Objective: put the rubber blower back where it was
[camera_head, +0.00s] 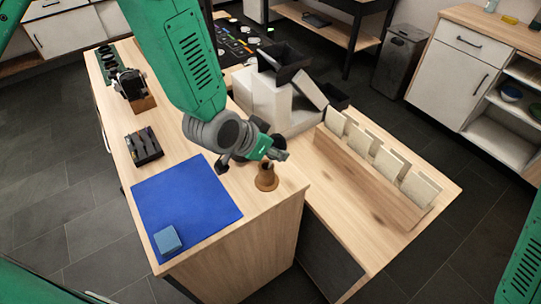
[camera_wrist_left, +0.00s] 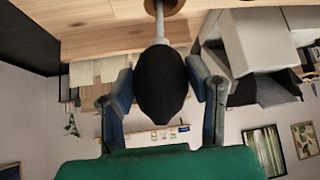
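The rubber blower (camera_wrist_left: 162,85) has a black bulb and a pale grey nozzle in the left wrist view. The bulb is between the two fingers of my left gripper (camera_wrist_left: 161,78), which appear to press on its sides. The nozzle points toward the round brown wooden stand (camera_wrist_left: 164,6); whether its tip is inside cannot be told. In the head view my left gripper (camera_head: 280,155) is just above the stand (camera_head: 267,178), near the table corner, and hides most of the blower. My right gripper is out of view.
A blue mat (camera_head: 185,208) with a blue block (camera_head: 167,241) lies left of the stand. A dark tray (camera_head: 144,148) is behind the mat. White boxes (camera_head: 272,102) stand behind the gripper, and a wooden rack (camera_head: 366,180) with pale panels stands to the right.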

